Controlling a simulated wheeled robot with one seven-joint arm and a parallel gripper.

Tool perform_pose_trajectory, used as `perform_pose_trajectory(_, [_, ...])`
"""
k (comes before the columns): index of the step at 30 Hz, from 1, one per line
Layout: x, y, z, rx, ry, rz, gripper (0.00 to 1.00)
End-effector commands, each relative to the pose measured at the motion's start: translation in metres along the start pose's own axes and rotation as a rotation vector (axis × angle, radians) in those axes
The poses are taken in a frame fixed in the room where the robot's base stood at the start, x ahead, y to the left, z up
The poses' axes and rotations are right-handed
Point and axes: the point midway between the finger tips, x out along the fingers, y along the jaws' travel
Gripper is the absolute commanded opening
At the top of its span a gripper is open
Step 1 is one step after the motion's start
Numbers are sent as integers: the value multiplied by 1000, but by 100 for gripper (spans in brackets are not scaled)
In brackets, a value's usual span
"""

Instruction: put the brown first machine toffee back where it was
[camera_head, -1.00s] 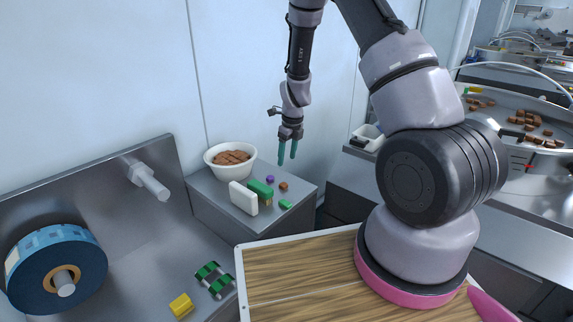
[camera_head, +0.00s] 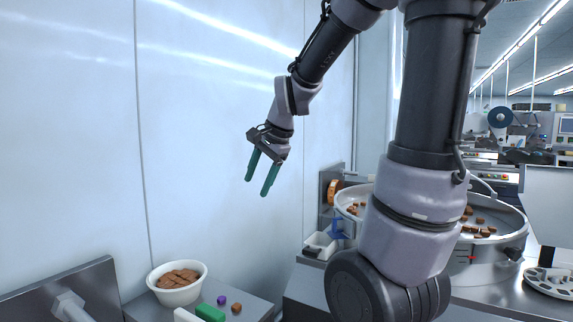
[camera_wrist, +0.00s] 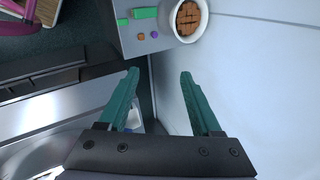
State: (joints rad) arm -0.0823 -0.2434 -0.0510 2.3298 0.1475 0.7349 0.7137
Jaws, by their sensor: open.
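A small brown cube (camera_head: 236,307) sits on the grey cabinet top (camera_head: 257,314) at the bottom of the head view, beside a purple piece (camera_head: 222,299). It also shows in the wrist view (camera_wrist: 154,34). I cannot tell if it is the first machine toffee. More brown pieces lie in the round machine pans (camera_head: 518,240) at the right, partly hidden behind my arm. My gripper (camera_head: 256,187) is open and empty, high above and to the right of the cabinet. In the wrist view its teal fingers (camera_wrist: 160,72) are spread with nothing between them.
A white bowl of brown pieces (camera_head: 178,297) stands on the cabinet against the wall. A green block (camera_head: 210,313) is in front of it. The air around my gripper is clear.

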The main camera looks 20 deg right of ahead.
Motion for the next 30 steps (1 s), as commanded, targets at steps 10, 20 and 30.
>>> perform_pose_trajectory(10, [-101,70,38,-639,130,-87,66])
perform_pose_trajectory(20, [-113,87,46,-777,164,-84,66])
perform_pose_trajectory(30, [-113,86,45,-775,164,-85,66])
